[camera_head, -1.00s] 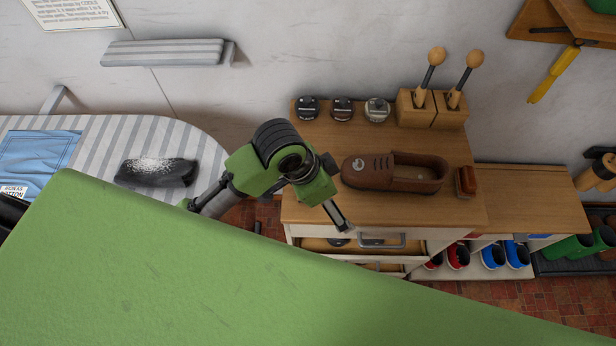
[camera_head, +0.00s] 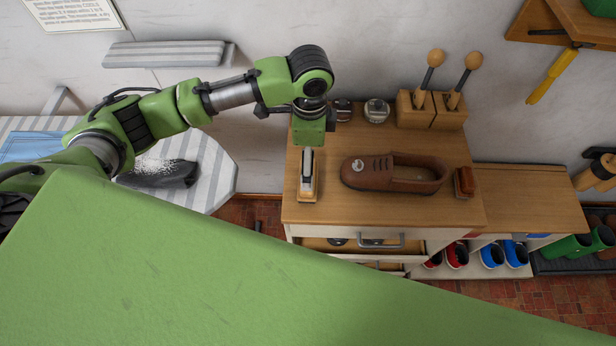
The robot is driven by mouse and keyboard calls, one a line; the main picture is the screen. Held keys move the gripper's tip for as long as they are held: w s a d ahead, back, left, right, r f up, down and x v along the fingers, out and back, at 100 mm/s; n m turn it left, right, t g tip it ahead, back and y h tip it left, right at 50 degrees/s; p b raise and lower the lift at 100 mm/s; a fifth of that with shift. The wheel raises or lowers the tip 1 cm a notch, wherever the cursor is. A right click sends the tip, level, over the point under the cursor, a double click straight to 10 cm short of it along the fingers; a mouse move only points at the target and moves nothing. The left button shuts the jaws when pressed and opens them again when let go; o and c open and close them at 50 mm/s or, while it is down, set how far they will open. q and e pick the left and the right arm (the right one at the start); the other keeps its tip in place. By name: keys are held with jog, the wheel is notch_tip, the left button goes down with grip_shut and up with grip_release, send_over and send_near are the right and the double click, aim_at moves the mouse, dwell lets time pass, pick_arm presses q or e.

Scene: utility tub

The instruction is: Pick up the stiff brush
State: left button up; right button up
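My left gripper (camera_head: 307,172) points down over the left part of the wooden cabinet top (camera_head: 330,211), left of the brown shoe. A narrow pale-wood object (camera_head: 308,197), possibly a brush, shows right under and around its fingers. The gripper hides most of it, so I cannot tell what it is or whether it is held. A small red-brown brush (camera_head: 465,181) lies at the right of the shoe, apart from the gripper. My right gripper is not in view.
The brown shoe (camera_head: 368,174) lies mid-cabinet. Tins (camera_head: 377,110) and a wooden block with two round-topped tools (camera_head: 431,107) stand behind. The drawer below (camera_head: 350,245) is partly open. A striped ironing board (camera_head: 215,165) with a dark powdered item (camera_head: 160,177) is at left.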

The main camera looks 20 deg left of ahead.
aim_at(307, 197)
pick_arm(q)
notch_tip(307, 197, down, 3)
jog(key=shift+f, duration=0.1)
jog(key=f+p, duration=0.1)
jog(key=f, duration=0.1)
jog(key=d+f+p, duration=0.1)
jog(key=f, duration=0.1)
jog(key=shift+s+f, duration=0.15)
jog(key=shift+f, duration=0.5)
jog(key=c, duration=1.4)
